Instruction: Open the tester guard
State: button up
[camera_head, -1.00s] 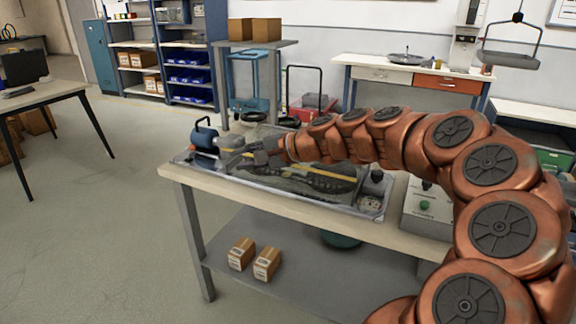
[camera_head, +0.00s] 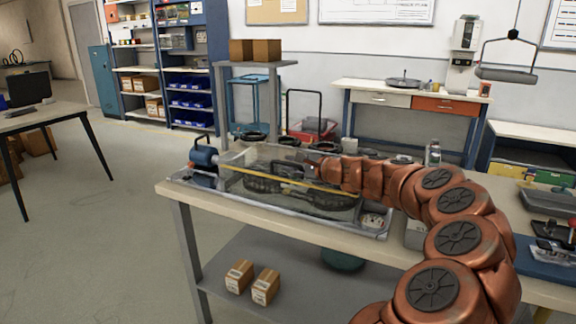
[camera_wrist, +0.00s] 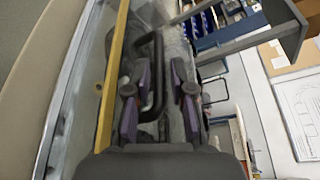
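The tester sits on the near workbench, with a blue motor housing (camera_head: 204,156) at its left end and a round dial (camera_head: 373,220) at its right. Its clear guard has a yellow edge strip (camera_head: 300,185), which also shows in the wrist view (camera_wrist: 111,85). Dark parts lie beneath the guard. In the wrist view, a black bent handle (camera_wrist: 158,75) stands beside the yellow strip. My gripper (camera_wrist: 160,103) is open, its fingers apart, with the handle appearing between them; contact cannot be told. In the head view, the gripper is hard to make out at the arm's end behind the strip.
The workbench (camera_head: 168,192) has two small cartons (camera_head: 252,281) on its lower shelf. A parts rack and a blue trolley stand behind it. A back bench (camera_head: 400,86) lies along the wall. The floor (camera_head: 95,225) at left is clear.

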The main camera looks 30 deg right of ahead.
jog(key=shift+x, duration=0.9)
jog(key=shift+c, duration=0.2)
grip_shut()
